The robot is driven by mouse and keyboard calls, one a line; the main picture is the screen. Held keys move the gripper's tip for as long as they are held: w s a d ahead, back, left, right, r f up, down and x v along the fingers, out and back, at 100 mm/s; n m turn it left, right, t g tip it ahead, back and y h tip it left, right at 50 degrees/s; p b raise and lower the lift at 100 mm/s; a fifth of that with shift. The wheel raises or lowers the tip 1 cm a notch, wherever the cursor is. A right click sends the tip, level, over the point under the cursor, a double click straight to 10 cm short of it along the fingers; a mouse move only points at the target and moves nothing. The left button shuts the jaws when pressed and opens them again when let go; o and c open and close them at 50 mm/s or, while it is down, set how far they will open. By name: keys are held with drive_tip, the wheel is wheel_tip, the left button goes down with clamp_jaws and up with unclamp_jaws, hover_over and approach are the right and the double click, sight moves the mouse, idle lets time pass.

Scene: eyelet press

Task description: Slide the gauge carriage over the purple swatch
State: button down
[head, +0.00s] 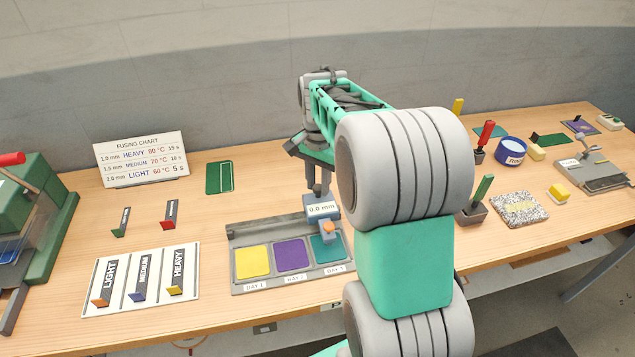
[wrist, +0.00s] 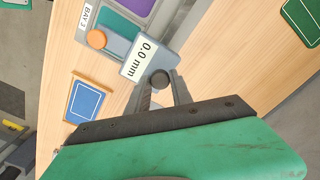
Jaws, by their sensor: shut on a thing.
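The gauge carriage (head: 322,210), a blue-grey block with a "0.0 mm" display and an orange round part, sits on the rail at the right end of the grey swatch tray (head: 237,289). It is at the teal swatch (head: 327,249), the bay labelled "BAY 3", and partly covers it. The purple swatch (head: 291,254) lies uncovered in the middle bay, and the yellow swatch (head: 253,261) in the left bay. My gripper (head: 318,193) is above the carriage. In the wrist view its fingers (wrist: 163,94) are shut on the carriage's dark round knob (wrist: 160,79).
Left of the tray lies a white card (head: 92,308) marked LIGHT, MEDIUM, HEAVY. A green card (head: 219,177) lies behind the tray. A blue card (wrist: 87,103) shows near the table edge in the wrist view. My arm hides the table right of the tray.

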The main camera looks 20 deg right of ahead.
drive_tip(key=shift+a, duration=0.1)
idle(0.8)
drive_tip(key=w+a, duration=0.2)
drive_tip(key=a, duration=0.7)
drive_tip(key=c, duration=1.1)
unclamp_jaws()
drive_tip(key=shift+c, duration=0.2)
drive_tip(key=shift+r, duration=0.1)
wheel_tip(320, 180, up, 8)
drive_tip(key=b, duration=0.1)
drive_tip(key=shift+s, duration=0.15)
